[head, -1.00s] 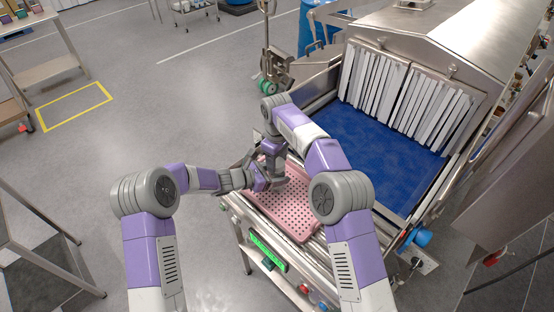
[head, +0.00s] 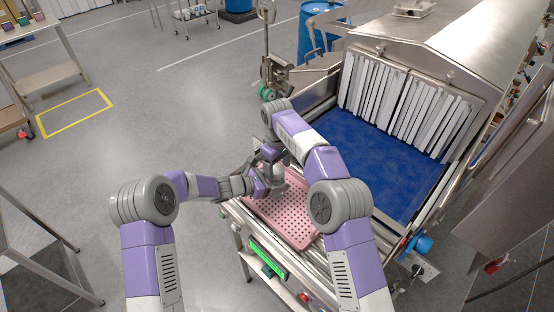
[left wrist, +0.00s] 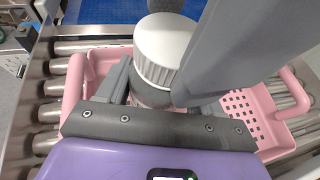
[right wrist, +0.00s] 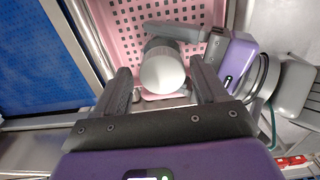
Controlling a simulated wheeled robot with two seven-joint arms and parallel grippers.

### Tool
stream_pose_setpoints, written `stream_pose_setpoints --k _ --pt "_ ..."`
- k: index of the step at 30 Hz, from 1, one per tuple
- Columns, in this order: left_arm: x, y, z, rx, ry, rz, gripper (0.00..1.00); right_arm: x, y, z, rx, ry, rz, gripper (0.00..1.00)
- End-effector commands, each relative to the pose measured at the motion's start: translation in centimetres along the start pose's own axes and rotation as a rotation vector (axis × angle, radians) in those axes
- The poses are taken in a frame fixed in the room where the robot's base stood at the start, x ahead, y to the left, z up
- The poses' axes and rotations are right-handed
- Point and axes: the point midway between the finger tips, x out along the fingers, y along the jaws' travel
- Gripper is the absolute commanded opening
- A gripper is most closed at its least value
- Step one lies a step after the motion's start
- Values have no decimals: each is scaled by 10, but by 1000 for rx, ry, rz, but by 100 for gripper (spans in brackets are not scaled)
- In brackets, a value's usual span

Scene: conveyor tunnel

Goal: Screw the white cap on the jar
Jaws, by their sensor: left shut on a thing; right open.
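The white cap (left wrist: 163,48) sits on top of the jar (left wrist: 150,95), whose grey body shows just below it in the left wrist view. I cannot tell how tightly the cap is seated. My left gripper (head: 262,186) is shut on the jar from the side, below the cap. My right gripper (right wrist: 162,88) is open above the cap, with one finger on either side of it and visible gaps. The white cap also shows from above in the right wrist view (right wrist: 162,72). In the head view my arms hide the jar and cap.
A pink perforated tray (head: 290,222) lies on the roller conveyor under my grippers. A blue belt (head: 385,150) leads into the steel tunnel behind white strip curtains (head: 410,95). A green-lit panel (head: 268,258) is on the conveyor's front side. Open floor lies to the left.

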Motion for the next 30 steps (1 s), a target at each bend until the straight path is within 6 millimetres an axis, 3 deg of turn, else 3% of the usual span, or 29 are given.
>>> stream_pose_setpoints --k 3,9,18,28,29,30 --pt "1 -1 -2 -2 4 -2 0 -26 -6 -4 -7 15 -6 82" --pt "1 -2 -2 -2 4 -3 0 -51 -2 -2 -2 12 -1 82" --pt "1 -1 -2 -2 3 -3 0 -68 -1 -1 0 10 1 82" --pt "1 -1 -2 -2 3 -2 0 -69 0 0 1 10 2 82" --pt "1 -1 -2 -2 3 -2 69 -69 0 0 1 10 2 82" --pt "1 -1 -2 -2 3 -2 75 -69 0 0 1 10 2 82"
